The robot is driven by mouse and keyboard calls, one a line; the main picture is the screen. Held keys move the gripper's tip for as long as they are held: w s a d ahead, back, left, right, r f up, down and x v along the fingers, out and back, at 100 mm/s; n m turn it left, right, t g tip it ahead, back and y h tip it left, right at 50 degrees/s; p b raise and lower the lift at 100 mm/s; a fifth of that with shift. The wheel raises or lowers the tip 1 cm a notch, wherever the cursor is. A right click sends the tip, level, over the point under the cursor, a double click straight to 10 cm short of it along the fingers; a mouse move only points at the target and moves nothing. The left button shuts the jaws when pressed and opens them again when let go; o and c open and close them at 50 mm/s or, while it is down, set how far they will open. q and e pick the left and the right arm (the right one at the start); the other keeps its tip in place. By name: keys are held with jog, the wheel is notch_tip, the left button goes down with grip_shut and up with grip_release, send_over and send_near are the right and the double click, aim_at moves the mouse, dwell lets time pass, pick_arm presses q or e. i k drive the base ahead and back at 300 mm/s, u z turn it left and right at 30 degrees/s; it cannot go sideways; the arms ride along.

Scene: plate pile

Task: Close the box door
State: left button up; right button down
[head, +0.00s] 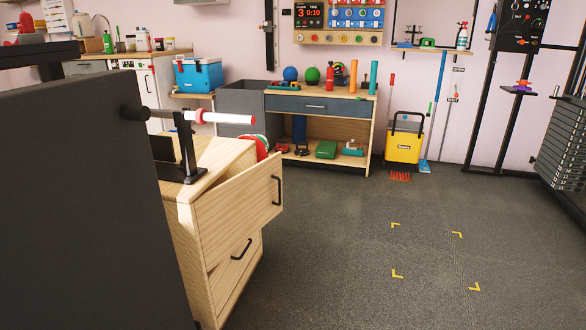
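No thing in view is clearly a box door. A wooden drawer cabinet (231,280) stands at the left, beside a large dark panel (80,200) that hides its near side. Its upper drawer (240,208) is pulled out and looks tilted; a red, white and green round thing (261,146) shows behind the drawer front. Neither of my grippers shows in the head view.
A white rod with red rings (225,118) sticks out above the cabinet by a dark bracket (187,150). A workbench (335,105) and yellow bucket (404,145) stand at the back. Open floor with yellow corner marks (397,274) lies right.

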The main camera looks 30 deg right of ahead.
aim_at(228, 214)
jog(key=z, duration=0.7)
jog(key=i, duration=1.6)
jog(key=u, duration=0.4)
